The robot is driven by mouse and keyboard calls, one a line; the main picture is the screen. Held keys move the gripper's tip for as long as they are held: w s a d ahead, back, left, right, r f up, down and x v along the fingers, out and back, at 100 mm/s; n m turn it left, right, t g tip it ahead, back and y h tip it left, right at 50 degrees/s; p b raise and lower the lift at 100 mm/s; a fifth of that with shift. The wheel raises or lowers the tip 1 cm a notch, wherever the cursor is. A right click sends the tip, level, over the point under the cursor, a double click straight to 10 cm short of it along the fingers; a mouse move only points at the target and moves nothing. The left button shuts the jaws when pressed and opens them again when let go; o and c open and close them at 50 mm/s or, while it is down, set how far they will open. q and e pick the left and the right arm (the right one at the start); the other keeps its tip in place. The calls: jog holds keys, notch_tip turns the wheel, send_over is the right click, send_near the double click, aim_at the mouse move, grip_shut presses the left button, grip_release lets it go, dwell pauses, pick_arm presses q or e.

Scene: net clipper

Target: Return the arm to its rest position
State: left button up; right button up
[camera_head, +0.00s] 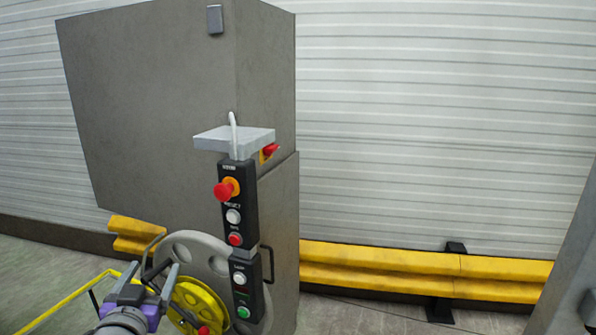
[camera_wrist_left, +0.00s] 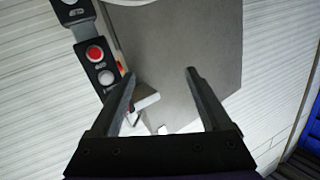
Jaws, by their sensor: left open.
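My left gripper (camera_head: 157,278) is at the lower left of the head view, in front of the grey wheel (camera_head: 205,252) and yellow hub (camera_head: 192,300) of the machine. Its two fingers stand apart with nothing between them. In the left wrist view the open fingers (camera_wrist_left: 160,95) point toward the grey machine cabinet (camera_wrist_left: 195,60). A control panel (camera_wrist_left: 97,60) with red and white buttons shows beyond the left finger. I cannot tell how far the fingers are from the machine. My right gripper is in neither view.
The tall grey cabinet (camera_head: 150,100) carries a black button column (camera_head: 238,205) with a red emergency stop (camera_head: 226,190). A yellow guard rail (camera_head: 400,262) runs along the ribbed wall (camera_head: 450,120). A yellow bar (camera_head: 60,308) crosses the lower left. Some floor (camera_head: 350,318) is clear at right.

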pick_arm(q)
jog(key=s+d+f+g+h, duration=0.1)
jog(key=s+d+f+g, duration=0.2)
jog(key=s+f, duration=0.3)
jog(key=s+d+f+g+h, duration=0.1)
jog(key=s+d+f+g, duration=0.2)
jog(key=s+f, duration=0.4)
jog(key=s+d+f+g+h, duration=0.1)
jog(key=s+d+f+g, duration=0.3)
jog(key=f, duration=1.3)
jog(key=s+g, duration=0.1)
jog(key=s, duration=0.2)
jog(key=shift+f, duration=0.15)
dwell(0.8)
